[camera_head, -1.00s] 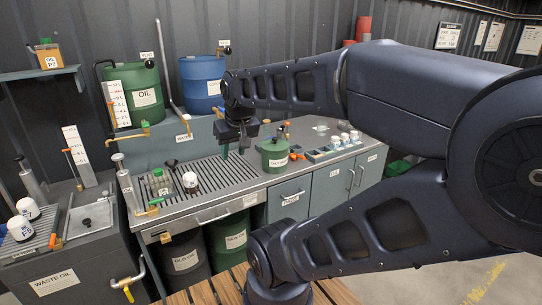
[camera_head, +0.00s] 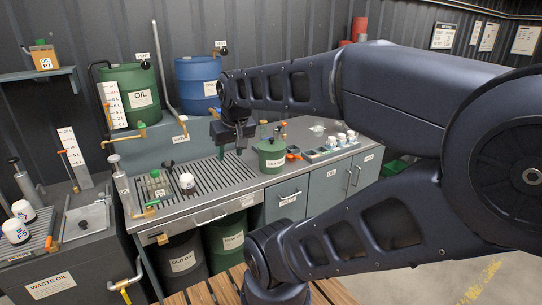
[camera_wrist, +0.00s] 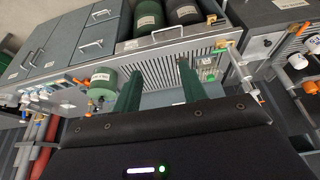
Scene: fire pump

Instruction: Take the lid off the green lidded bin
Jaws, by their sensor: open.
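The green lidded bin (camera_head: 271,160) stands upright on the grey counter, right of the slotted drain area, with a pale label on its front. Its lid (camera_head: 269,146) is on top; fine detail there is too small to tell. In the wrist view the bin (camera_wrist: 103,84) shows at the left, beside a finger. My gripper (camera_head: 231,151) is above the counter, a little left of the bin and apart from it. In the wrist view my gripper (camera_wrist: 158,70) has its two green fingers spread with nothing between them.
Small orange items and a tray of white-capped pieces (camera_head: 332,144) sit right of the bin. A green oil drum (camera_head: 134,93) and a blue drum (camera_head: 200,82) stand behind.

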